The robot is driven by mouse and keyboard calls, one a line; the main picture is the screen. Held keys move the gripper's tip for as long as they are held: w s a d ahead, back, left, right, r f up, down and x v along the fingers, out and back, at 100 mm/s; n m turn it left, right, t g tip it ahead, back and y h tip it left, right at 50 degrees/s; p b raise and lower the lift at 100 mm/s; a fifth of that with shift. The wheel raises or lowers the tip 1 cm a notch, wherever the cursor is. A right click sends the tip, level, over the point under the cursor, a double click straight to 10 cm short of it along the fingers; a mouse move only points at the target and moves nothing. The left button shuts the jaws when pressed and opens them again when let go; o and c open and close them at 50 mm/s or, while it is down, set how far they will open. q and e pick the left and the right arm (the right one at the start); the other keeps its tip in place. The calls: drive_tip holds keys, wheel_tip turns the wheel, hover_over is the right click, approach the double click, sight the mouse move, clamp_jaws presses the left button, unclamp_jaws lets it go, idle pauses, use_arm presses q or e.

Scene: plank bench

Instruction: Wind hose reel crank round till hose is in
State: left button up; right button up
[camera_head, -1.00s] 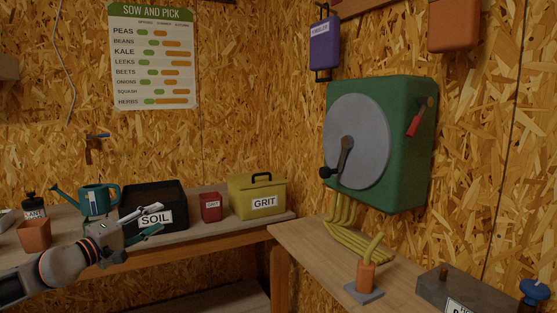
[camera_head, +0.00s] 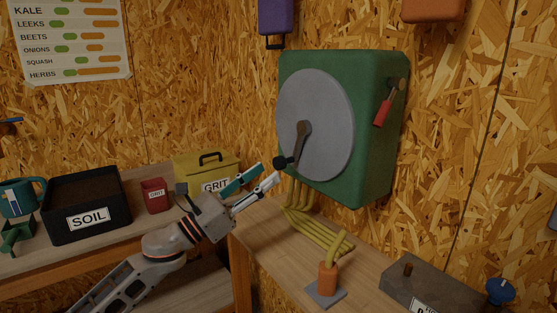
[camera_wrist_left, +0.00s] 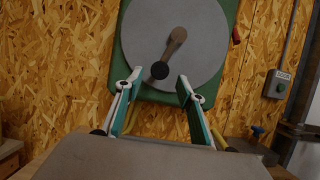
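The hose reel (camera_head: 370,150) is a green wall-mounted box with a round grey disc (camera_head: 318,105) on its front. A brown crank arm (camera_head: 301,142) runs from the disc's middle down to a black knob (camera_head: 280,163) at the lower left. Yellow hose (camera_head: 312,224) hangs from the reel in several strands onto the bench. My left gripper (camera_head: 262,178) is open and empty, just below the knob in the head view. In the left wrist view the knob (camera_wrist_left: 160,70) shows ahead, between and beyond the fingertips (camera_wrist_left: 157,88), apart from them. My right gripper is not in view.
An orange hose end (camera_head: 328,278) stands on a grey plate on the bench. A grey block (camera_head: 432,288) and a blue knob (camera_head: 499,290) are at right. A red lever (camera_head: 383,112) is on the reel's side. Grit box (camera_head: 190,160) and soil tub (camera_head: 85,205) stand left.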

sight(276, 166)
use_arm(q)
drive_tip(key=x, duration=0.4)
drive_tip(key=shift+d+r+p, duration=0.1)
drive_tip(key=shift+p, duration=0.3)
drive_tip(key=shift+x, duration=0.8)
drive_tip(key=shift+w, duration=0.1)
clamp_jaws()
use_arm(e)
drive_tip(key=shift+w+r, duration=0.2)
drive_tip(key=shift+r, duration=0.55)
